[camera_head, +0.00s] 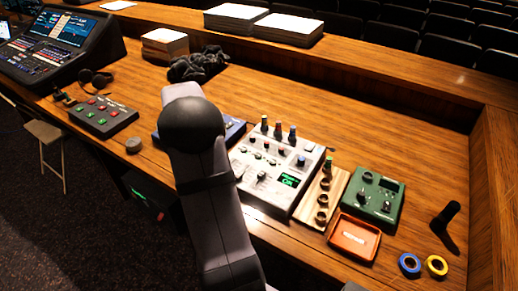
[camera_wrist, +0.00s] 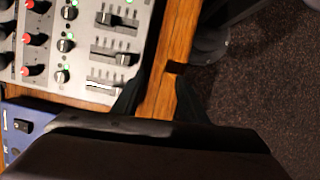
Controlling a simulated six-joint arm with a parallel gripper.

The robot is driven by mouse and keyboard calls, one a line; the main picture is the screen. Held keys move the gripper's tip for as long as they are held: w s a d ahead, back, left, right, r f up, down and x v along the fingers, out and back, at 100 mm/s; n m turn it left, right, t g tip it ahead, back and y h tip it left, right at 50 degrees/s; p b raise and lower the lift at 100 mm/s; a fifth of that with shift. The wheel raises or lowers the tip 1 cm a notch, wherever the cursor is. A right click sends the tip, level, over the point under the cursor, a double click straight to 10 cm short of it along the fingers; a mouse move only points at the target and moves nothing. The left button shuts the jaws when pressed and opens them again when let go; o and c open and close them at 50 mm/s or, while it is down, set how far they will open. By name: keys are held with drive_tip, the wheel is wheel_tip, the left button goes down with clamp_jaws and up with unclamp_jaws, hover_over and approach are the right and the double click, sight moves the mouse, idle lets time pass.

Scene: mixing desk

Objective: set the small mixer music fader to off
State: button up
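The small mixer (camera_head: 246,170) is a pale grey box on the desk, partly covered by my arm in the head view. No label for music is readable. My gripper (camera_wrist: 158,92) is open and empty, its dark fingers apart over the desk edge beside the mixer.
A blue device (camera_head: 235,128) stands left of the mixer and shows in the wrist view (camera_wrist: 20,128). Right of it are a wooden holder (camera_head: 338,183), a green box (camera_head: 373,195) and an orange tray (camera_head: 355,237). The front desk edge drops to dark carpet (camera_wrist: 265,90).

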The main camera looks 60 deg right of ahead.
drive_tip(key=m+g+p, duration=0.1)
drive_tip(key=p, duration=0.5)
approach(261, 173)
drive_tip(key=shift+y, duration=0.3)
drive_tip(key=shift+d+p+x, duration=0.15)
drive_tip(key=shift+p+x, duration=0.55)
drive_tip(key=shift+x, duration=1.3)
drive_tip(key=shift+d+p+x, duration=0.1)
drive_tip(key=shift+p+x, duration=0.55)
drive_tip(key=shift+x, duration=1.35)
drive_tip(key=shift+c, duration=0.6)
